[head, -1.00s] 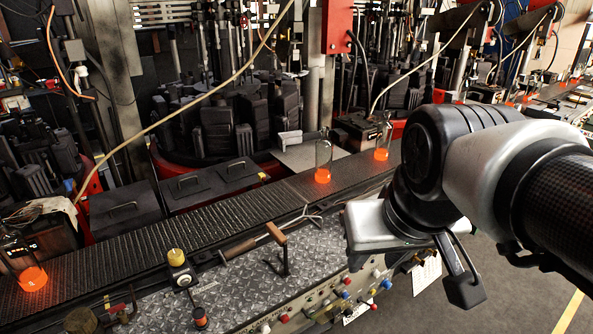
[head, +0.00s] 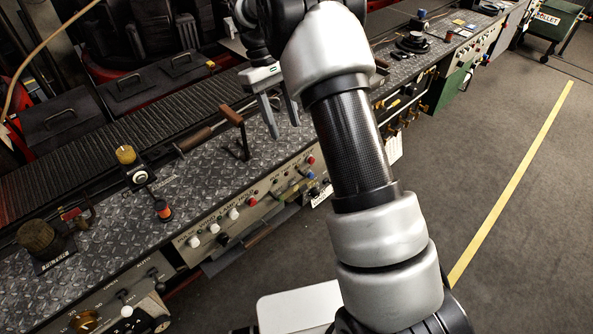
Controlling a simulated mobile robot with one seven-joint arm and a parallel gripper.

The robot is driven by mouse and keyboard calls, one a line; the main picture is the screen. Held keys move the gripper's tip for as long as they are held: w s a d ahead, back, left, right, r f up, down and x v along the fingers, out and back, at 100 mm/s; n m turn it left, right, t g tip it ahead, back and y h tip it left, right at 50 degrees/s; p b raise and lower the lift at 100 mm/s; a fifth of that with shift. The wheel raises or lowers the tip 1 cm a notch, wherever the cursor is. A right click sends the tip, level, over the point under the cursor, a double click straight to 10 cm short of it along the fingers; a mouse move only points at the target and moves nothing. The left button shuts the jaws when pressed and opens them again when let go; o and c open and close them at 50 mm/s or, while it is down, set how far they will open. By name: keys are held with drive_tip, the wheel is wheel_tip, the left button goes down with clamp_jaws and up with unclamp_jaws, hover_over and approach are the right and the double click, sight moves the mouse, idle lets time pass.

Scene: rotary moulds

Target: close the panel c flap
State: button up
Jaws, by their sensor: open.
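A control panel (head: 262,188) with white, red and blue knobs runs along the bench front, below and left of the gripper. A dark, flap-like strip (head: 243,242) juts out under this panel, apart from the gripper. I cannot read a panel letter, so I cannot tell whether this is the panel c flap. My arm hides part of the bench front to the right.
A wooden-handled lever (head: 231,116) stands on the bench close left of the gripper. A yellow-topped knob (head: 126,155) and a dark round knob (head: 37,236) stand further left. A conveyor (head: 150,127) runs behind. The floor (head: 480,150) to the right is clear, with a yellow line.

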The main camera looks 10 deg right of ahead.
sight(303, 186)
drive_tip(key=x, duration=0.9)
drive_tip(key=b+x, duration=0.1)
drive_tip(key=x, duration=0.8)
drive_tip(key=shift+w+f, duration=0.15)
drive_tip(key=shift+f, duration=0.1)
clamp_jaws()
